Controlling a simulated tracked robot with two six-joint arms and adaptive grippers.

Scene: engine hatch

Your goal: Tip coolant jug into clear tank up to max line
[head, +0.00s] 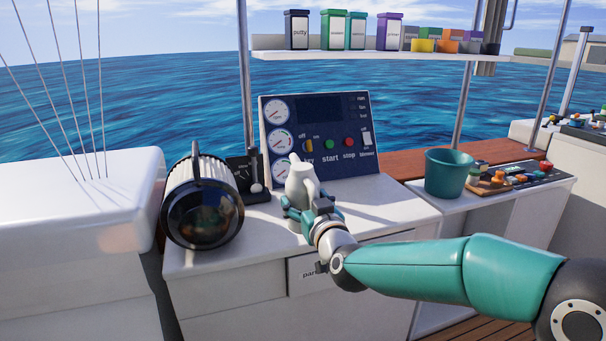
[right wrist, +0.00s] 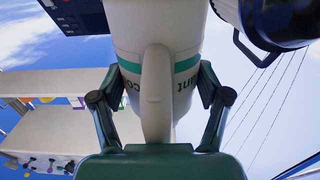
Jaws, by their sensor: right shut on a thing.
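A white coolant jug (head: 301,182) stands roughly upright in the head view, in front of the instrument panel. My right gripper (head: 299,208) is shut around its lower body. In the right wrist view, the jug (right wrist: 187,38) shows a green band and partly hidden lettering. Its handle faces the camera, and the right gripper's fingers (right wrist: 157,95) press on both sides. I cannot tell whether the jug's base touches the counter. No clear tank or max line can be made out. My left gripper is not in view.
A large lamp (head: 203,207) and a black lever box (head: 248,175) stand left of the jug on the white counter (head: 385,213). The panel (head: 318,135) rises behind. A teal bucket (head: 447,173) and cluttered tray (head: 512,178) are at right. A shelf (head: 370,55) holds containers above.

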